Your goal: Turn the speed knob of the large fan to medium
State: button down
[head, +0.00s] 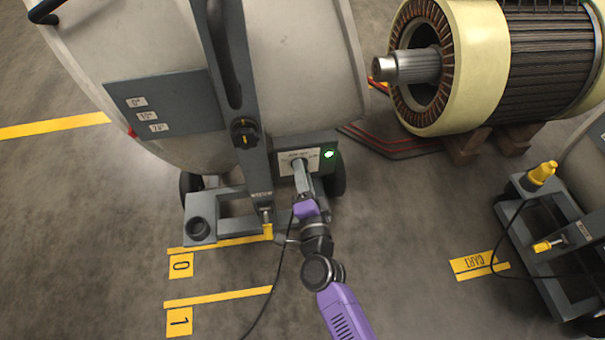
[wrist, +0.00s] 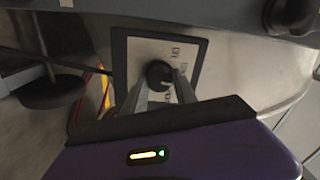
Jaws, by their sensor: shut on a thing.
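The large fan (head: 300,60) is a big cream drum on a grey wheeled stand. Low on the stand is a control panel (head: 287,169) with a white label and a lit green lamp (head: 329,154). The speed knob (wrist: 159,72) is small, round and black on that panel in the wrist view; printed marks sit to its right, too small to read. My gripper (head: 299,164) reaches the panel and hides the knob in the head view. In the wrist view its two fingers (wrist: 161,88) are shut on the knob, one at each side. The knob's pointer setting cannot be told.
A larger black knob (head: 244,132) sits on the fan's grey upright, just above left of my gripper. A motor core (head: 470,60) lies on wooden blocks at upper right. A wheeled cart (head: 545,215) stands at right. Floor in front is open, with a black cable (head: 270,290).

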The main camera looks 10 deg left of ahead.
jog(key=shift+m, duration=1.2)
jog(key=c, duration=1)
grip_release()
jog(key=p+v, duration=0.1)
jog(key=v, duration=0.6)
jog(key=shift+s, duration=0.4)
jog(key=shift+d, duration=0.15)
